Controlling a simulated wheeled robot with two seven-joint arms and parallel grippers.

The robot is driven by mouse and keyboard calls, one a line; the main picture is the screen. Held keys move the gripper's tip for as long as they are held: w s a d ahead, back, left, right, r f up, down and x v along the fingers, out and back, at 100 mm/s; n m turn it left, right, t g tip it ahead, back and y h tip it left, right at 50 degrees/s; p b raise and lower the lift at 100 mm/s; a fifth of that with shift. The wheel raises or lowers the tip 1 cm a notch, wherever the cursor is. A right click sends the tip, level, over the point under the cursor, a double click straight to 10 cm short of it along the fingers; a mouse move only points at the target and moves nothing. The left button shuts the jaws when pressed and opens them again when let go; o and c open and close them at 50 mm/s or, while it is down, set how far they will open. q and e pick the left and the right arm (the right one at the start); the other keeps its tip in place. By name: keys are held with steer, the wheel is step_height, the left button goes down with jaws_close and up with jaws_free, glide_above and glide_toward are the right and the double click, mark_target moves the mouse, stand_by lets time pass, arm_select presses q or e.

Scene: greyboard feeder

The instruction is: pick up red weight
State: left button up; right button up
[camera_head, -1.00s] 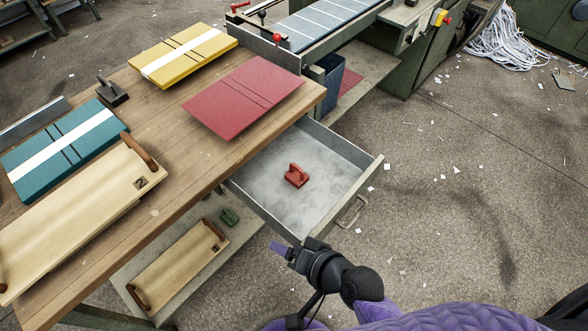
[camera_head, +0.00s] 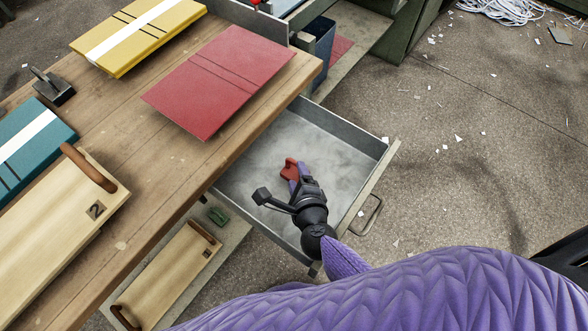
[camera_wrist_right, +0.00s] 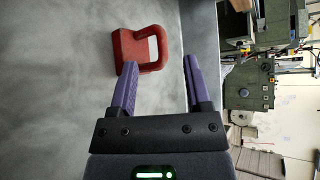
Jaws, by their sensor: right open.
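The red weight (camera_head: 287,170) lies in the open metal drawer (camera_head: 245,181), partly hidden behind my right gripper in the head view. In the right wrist view the red weight (camera_wrist_right: 128,50), a block with a loop handle, is just beyond the fingertips, in front of the left finger. My right gripper (camera_head: 298,178) reaches over the drawer from the near side. In the right wrist view the gripper (camera_wrist_right: 160,65) has its two purple fingers apart with nothing between them. My left gripper does not show.
The drawer's front wall and handle (camera_head: 371,214) stand to the right of my right arm. The wooden table (camera_head: 150,190) is at left, with a red board stack (camera_head: 220,80) near its edge. A green weight (camera_head: 217,216) and a wooden board (camera_head: 165,280) sit on the lower shelf.

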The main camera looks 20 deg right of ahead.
mark_target(293, 176)
steer(key=b+x, duration=0.1)
steer(key=x, duration=0.3)
steer(key=shift+w+a+f+b, duration=0.1)
steer(key=shift+w+f+b, duration=0.1)
steer(key=shift+w+b, duration=0.15)
steer(key=shift+r, duration=0.15)
steer(key=shift+c, duration=0.5)
jaws_close()
steer(key=shift+s, duration=0.1)
steer(key=shift+f, duration=0.2)
